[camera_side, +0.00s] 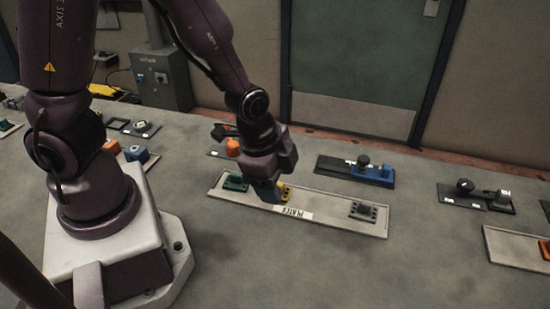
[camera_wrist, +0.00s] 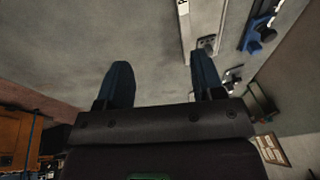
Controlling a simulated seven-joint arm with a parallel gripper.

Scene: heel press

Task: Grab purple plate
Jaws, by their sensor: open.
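I cannot make out a purple plate in either view. My gripper (camera_side: 266,190) hangs over a long pale tray (camera_side: 328,223) in the side view, pointing down. In the wrist view my gripper (camera_wrist: 162,72) has its two blue fingers well apart, with only bare grey floor visible between them. The tray carries a green block (camera_side: 235,182) at its left end, a yellow piece (camera_side: 283,192) partly hidden by my gripper, and a dark grey block (camera_side: 363,210) near its right end. A white label (camera_side: 293,212) is on its front edge; its lettering is upside down.
A dark tray with a blue fixture (camera_side: 372,172) lies behind on the right. Another dark tray (camera_side: 476,198) and a pale tray (camera_side: 515,250) are farther right. An orange piece (camera_side: 232,147) stands behind my gripper. The grey surface in front of the long tray is clear.

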